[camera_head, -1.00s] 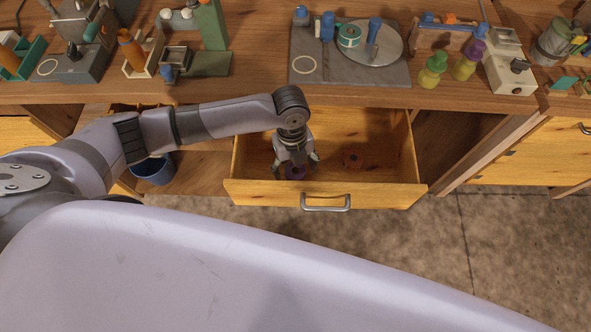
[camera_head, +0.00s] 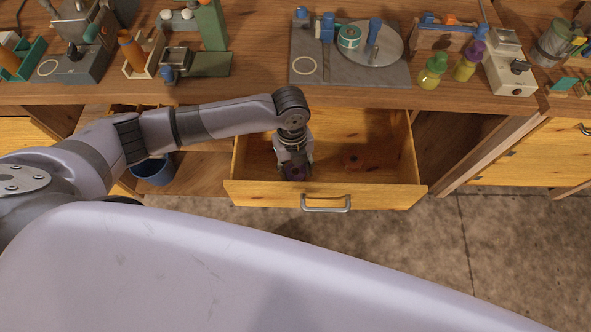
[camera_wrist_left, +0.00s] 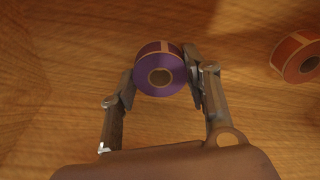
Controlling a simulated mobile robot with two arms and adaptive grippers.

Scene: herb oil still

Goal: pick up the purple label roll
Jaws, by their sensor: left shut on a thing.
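The purple label roll (camera_wrist_left: 150,80) is in the open drawer (camera_head: 395,188). It also shows in the head view (camera_head: 295,172), partly hidden by my gripper. My left gripper (camera_head: 295,172) reaches down into the drawer. In the left wrist view my left gripper (camera_wrist_left: 160,78) is shut on the roll, one finger on each side of it. I cannot tell whether the roll touches the drawer floor. My right gripper is not in view.
The drawer's front and side walls surround my gripper. The workbench (camera_head: 255,90) above holds bottles and tools. A blue bucket (camera_head: 153,171) stands left of the drawer.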

